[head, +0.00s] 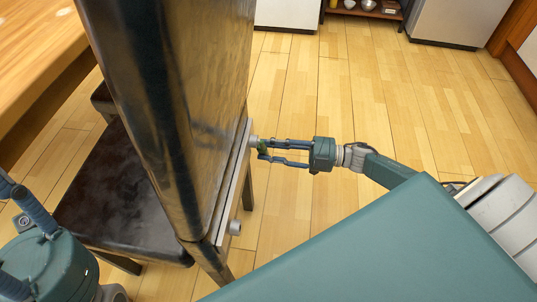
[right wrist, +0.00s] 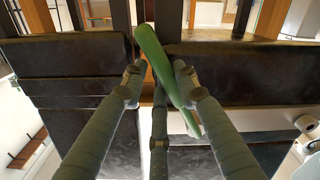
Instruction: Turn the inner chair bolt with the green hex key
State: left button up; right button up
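The chair (head: 170,110) stands left of centre in the head view, its tall dark back nearest me. A pale metal strip (head: 229,192) runs along the back's side, with one round grey bolt (head: 235,228) at its near end and another (head: 254,141) farther along. My right gripper (head: 264,151) is at the farther bolt, its fingers closed around the green hex key (head: 262,147). In the right wrist view the key (right wrist: 160,60) lies slanted between the fingers; whether it sits in the bolt is hidden. My left gripper (head: 40,262) is partly in view at lower left, fingertips cut off.
A wooden table (head: 40,45) stands at upper left, near the chair's dark seat (head: 125,195). White cabinets (head: 287,14) and a low shelf (head: 365,12) stand at the back. The wooden floor (head: 400,100) right of the chair is clear.

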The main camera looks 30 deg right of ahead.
jog(key=shift+w+d+r+n, duration=0.2)
jog(key=shift+w+d+n, duration=0.05)
jog(key=shift+w+n, duration=0.15)
jog(key=shift+s, duration=0.15)
grip_shut()
jog(key=shift+s+d, duration=0.15)
dwell(0.5)
jog(key=shift+s+d, duration=0.15)
jog(key=shift+d, duration=0.05)
jog(key=shift+s+d, duration=0.1)
jog(key=shift+s+d+p, duration=0.1)
jog(key=shift+p, duration=0.2)
jog(key=shift+d, duration=0.1)
dwell(0.4)
